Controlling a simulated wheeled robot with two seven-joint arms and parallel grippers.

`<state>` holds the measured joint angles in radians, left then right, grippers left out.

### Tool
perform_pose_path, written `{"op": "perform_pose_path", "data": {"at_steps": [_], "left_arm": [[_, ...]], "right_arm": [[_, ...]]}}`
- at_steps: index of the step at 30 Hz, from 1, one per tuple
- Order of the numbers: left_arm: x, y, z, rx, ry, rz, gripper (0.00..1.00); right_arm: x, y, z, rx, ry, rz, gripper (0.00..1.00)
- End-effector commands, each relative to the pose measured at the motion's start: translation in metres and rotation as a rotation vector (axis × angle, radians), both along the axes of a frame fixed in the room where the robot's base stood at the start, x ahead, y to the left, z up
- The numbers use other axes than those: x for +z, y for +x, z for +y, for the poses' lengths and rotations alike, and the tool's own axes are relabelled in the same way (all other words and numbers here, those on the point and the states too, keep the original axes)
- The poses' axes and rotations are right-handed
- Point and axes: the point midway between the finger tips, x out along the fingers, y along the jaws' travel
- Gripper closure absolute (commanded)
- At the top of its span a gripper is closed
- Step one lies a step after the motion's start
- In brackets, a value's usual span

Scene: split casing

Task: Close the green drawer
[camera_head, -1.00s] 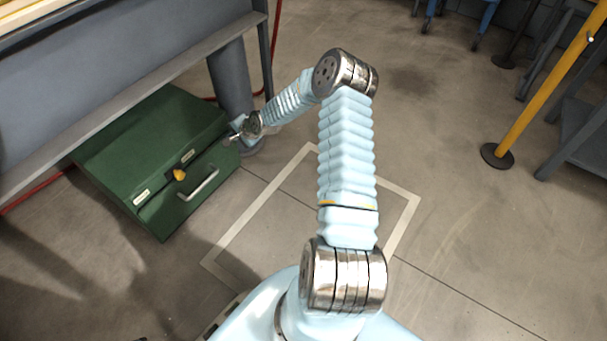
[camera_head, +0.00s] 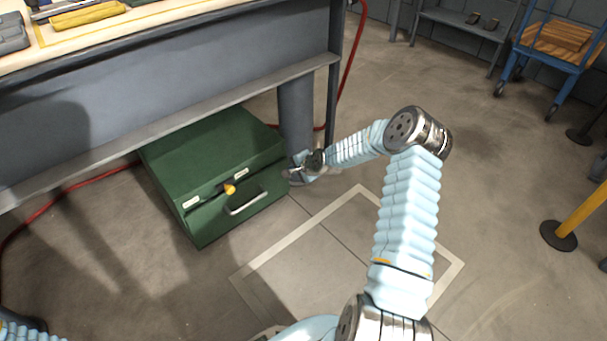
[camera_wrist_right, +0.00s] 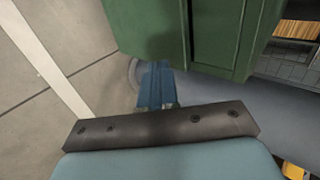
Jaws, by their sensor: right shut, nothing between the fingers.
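The green drawer (camera_head: 247,203) is the front of a green metal cabinet (camera_head: 212,147) on the floor under the workbench. Its front has a pale bar handle, a yellow knob (camera_head: 229,189) and white labels. A dark seam runs between the front and the cabinet body; how far out the drawer stands is hard to tell. My right gripper (camera_head: 294,172) is shut and empty, just beside the right end of the drawer front. In the right wrist view its blue fingers (camera_wrist_right: 155,85) point at the green side (camera_wrist_right: 220,40), which has a dark vertical gap. My left gripper is out of view.
The grey workbench (camera_head: 200,70) overhangs the cabinet, with a dark leg (camera_head: 296,115) close behind my right gripper. A red hose (camera_head: 70,185) lies on the floor. The floor in front of the drawer is clear. A yellow post (camera_head: 583,215) stands at the right.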

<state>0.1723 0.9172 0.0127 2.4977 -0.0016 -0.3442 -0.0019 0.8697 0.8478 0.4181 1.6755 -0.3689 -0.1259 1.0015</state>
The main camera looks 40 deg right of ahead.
Motion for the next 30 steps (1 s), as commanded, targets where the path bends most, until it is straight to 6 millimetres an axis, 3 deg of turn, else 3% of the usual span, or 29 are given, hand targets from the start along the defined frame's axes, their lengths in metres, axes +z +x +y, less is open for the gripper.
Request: {"op": "perform_pose_path", "data": {"at_steps": [18, 28, 30], "left_arm": [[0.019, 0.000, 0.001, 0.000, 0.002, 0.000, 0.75], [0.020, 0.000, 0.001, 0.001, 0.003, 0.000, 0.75], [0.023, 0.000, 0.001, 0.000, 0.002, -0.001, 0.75]], "right_arm": [[0.062, -0.068, -0.008, -0.003, 0.000, 0.006, 1.00], [0.067, -0.075, -0.007, 0.001, 0.000, 0.007, 1.00], [0.066, -0.075, 0.003, 0.021, 0.001, 0.013, 1.00]]}}
